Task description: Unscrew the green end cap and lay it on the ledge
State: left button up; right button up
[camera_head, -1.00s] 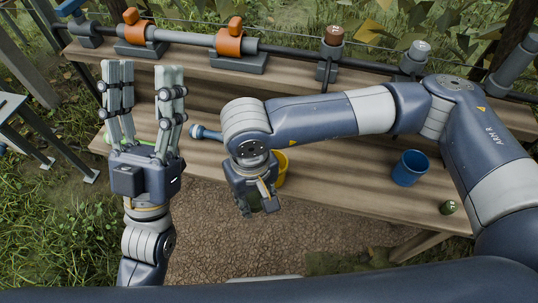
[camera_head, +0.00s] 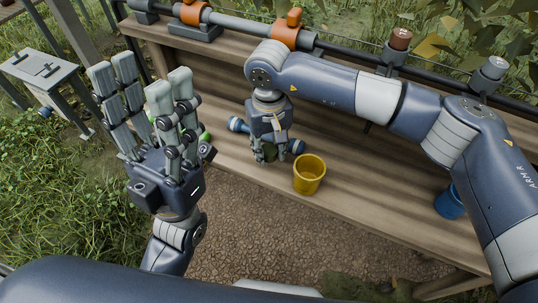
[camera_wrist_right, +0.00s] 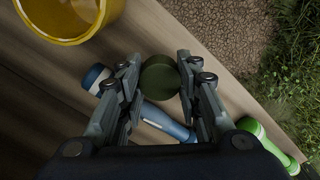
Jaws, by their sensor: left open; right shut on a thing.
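A dark green round cap (camera_wrist_right: 160,75) sits between the fingertips of my right gripper (camera_wrist_right: 162,85) in the right wrist view. In the head view my right gripper (camera_head: 270,152) points down over the wooden ledge (camera_head: 222,150), left of a yellow cup, and the cap is mostly hidden by the fingers. A blue-ended tool (camera_wrist_right: 165,122) lies below the cap in the wrist view; whether they touch I cannot tell. My left gripper (camera_head: 145,110) is open and empty, fingers up, left of the ledge's front edge.
The yellow cup (camera_head: 309,175) and a blue cup (camera_head: 447,204) stand on the ledge. A bright green object (camera_wrist_right: 262,135) lies farther along it. A pipe with orange clamps (camera_head: 285,35), a brown-capped post (camera_head: 400,42) and a grey-capped post (camera_head: 494,68) stands behind.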

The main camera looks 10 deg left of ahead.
aim_at(269, 155)
jog(key=shift+w+a, duration=0.1)
jog(key=shift+w, duration=0.25)
jog(key=shift+w+f+b, duration=0.1)
jog(key=shift+f+b, duration=0.9)
jog(key=shift+f, duration=0.9)
jog(key=o, duration=1.1)
jog(key=shift+o, duration=0.2)
